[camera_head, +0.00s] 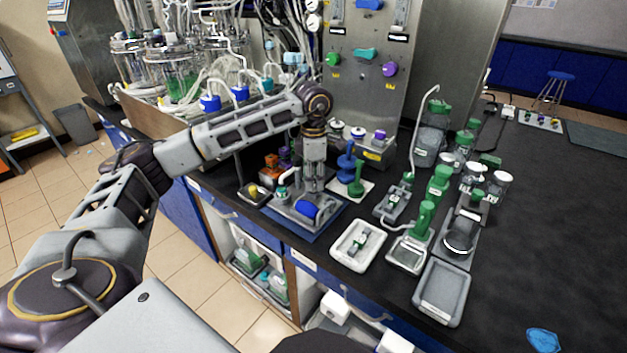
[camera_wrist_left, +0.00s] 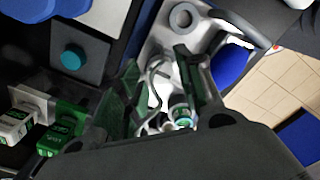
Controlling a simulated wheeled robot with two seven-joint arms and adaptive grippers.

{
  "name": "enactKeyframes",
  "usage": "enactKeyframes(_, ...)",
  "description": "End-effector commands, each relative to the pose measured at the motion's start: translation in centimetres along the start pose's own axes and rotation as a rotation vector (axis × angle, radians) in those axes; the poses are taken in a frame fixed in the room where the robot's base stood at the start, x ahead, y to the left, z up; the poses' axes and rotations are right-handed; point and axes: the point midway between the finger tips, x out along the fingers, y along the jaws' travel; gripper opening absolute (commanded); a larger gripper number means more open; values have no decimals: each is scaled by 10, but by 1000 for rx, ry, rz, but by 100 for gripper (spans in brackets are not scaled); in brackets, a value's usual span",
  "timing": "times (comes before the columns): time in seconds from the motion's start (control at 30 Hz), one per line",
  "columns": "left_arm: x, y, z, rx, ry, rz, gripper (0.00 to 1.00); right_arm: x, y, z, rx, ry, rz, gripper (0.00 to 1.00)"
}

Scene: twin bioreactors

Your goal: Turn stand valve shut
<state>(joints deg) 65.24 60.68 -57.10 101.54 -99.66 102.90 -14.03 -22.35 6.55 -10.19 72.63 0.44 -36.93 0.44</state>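A metal stand (camera_head: 290,212) lies on a blue mat (camera_head: 335,216) near the bench's front edge. It carries a blue valve handle (camera_head: 309,209) and an upright white bent tube (camera_head: 282,190). My left gripper (camera_head: 313,188) points down over the stand, just behind the blue handle. In the left wrist view the gripper (camera_wrist_left: 157,70) has its two fingers apart, with pale fittings showing in the gap. The blue handle (camera_wrist_left: 231,64) lies to the right of the right finger, outside the gap. Contact with the stand cannot be told. My right gripper is not seen.
A blue-topped and a green-topped piece (camera_head: 356,186) stand close to the right. A white tray (camera_head: 358,245) lies in front of them. A steel panel (camera_head: 365,75) with coloured knobs rises behind. Glass bioreactors (camera_head: 170,75) stand at back left.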

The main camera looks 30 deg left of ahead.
Motion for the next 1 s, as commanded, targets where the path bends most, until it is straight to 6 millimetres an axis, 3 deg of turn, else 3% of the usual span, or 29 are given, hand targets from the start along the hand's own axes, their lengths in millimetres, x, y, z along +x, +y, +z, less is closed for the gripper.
enactKeyframes(0.7,-96,0,0,1,-2,2,37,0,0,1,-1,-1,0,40)
enactKeyframes(1.0,-109,0,0,1,-1,1,37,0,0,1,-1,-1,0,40)
